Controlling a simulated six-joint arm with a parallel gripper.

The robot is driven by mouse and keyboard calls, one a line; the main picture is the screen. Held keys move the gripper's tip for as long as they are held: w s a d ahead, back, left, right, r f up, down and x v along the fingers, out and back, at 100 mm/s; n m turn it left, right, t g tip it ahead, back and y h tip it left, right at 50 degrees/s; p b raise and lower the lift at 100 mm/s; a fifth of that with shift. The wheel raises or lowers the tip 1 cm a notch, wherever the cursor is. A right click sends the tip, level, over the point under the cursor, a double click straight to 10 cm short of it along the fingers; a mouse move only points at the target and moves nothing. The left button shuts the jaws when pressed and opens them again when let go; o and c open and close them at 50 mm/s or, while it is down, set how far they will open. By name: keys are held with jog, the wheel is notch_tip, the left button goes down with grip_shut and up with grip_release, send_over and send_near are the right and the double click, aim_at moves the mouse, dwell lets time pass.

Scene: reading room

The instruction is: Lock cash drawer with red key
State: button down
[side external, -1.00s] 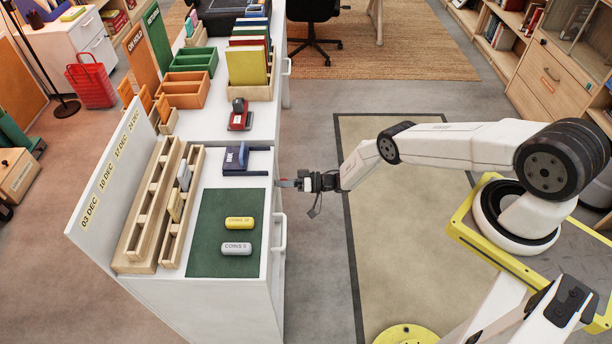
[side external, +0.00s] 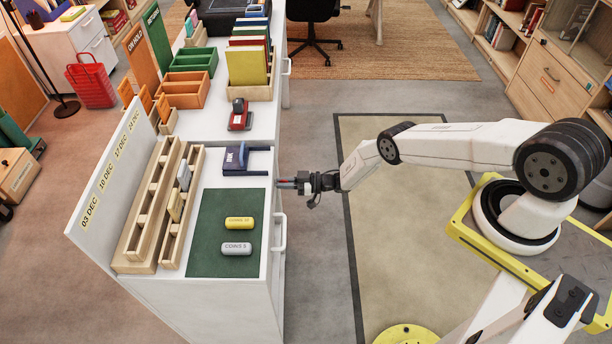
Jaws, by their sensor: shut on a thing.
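My gripper (side external: 290,183) is at the right-hand front face of the white counter, level with the blue ink pad. It is shut on a small red thing, seemingly the red key (side external: 285,181), which shows only as a bit of red at the fingertips. The key's tip is at the counter front; the lock is too small and hidden to make out. The cash drawer seems to be the front with the white bar handle (side external: 283,233), just nearer the camera than my gripper. I cannot tell from this angle whether it is fully closed.
A green mat (side external: 212,262) on the counter (side external: 190,290) bears a yellow coin roll (side external: 239,223) and a grey one (side external: 237,249). The blue ink pad (side external: 236,157) and a red stamp (side external: 240,118) stand farther back. Wooden racks (side external: 147,207) line the left. Floor beside the counter is clear.

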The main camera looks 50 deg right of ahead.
dwell(0.4)
jog(key=c, duration=0.7)
grip_release()
jog(key=shift+s+d, duration=0.1)
jog(key=shift+v, duration=3.75)
jog(key=shift+r, duration=0.15)
